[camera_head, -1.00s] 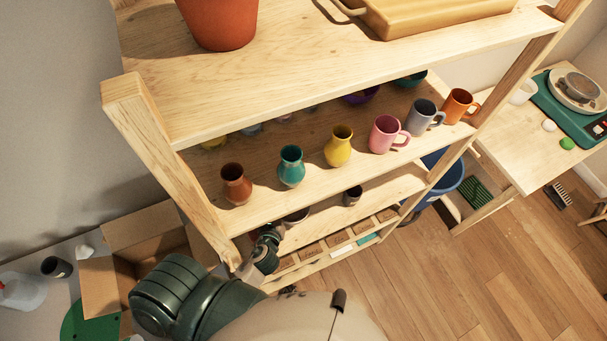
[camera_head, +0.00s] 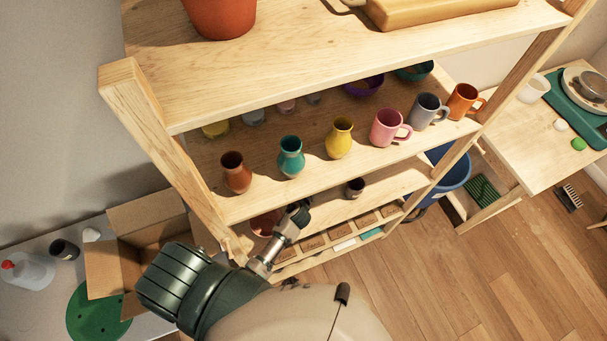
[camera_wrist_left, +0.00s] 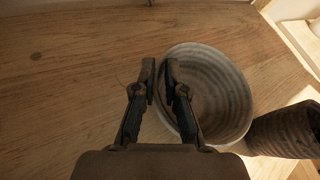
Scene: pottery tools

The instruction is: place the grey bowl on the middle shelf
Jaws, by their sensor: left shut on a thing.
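The grey bowl (camera_wrist_left: 222,95), round and ridged inside, shows in the left wrist view. My left gripper (camera_wrist_left: 165,98) is shut on its near-left rim, one finger inside the bowl. A wooden shelf surface (camera_wrist_left: 80,70) lies beneath; I cannot tell whether the bowl touches it. In the head view my left gripper (camera_head: 300,208) reaches in at the shelf (camera_head: 400,184) below the mugs and vases. The shelf above and the gripper hide the bowl there. My right gripper is not in view.
A dark cup (camera_wrist_left: 285,132) stands close to the bowl's right side; a dark cup also shows in the head view (camera_head: 355,187). A reddish-brown bowl (camera_head: 264,222) is left of my gripper. Vases and mugs line the shelf edge above. The left post (camera_head: 150,140) is close to my arm.

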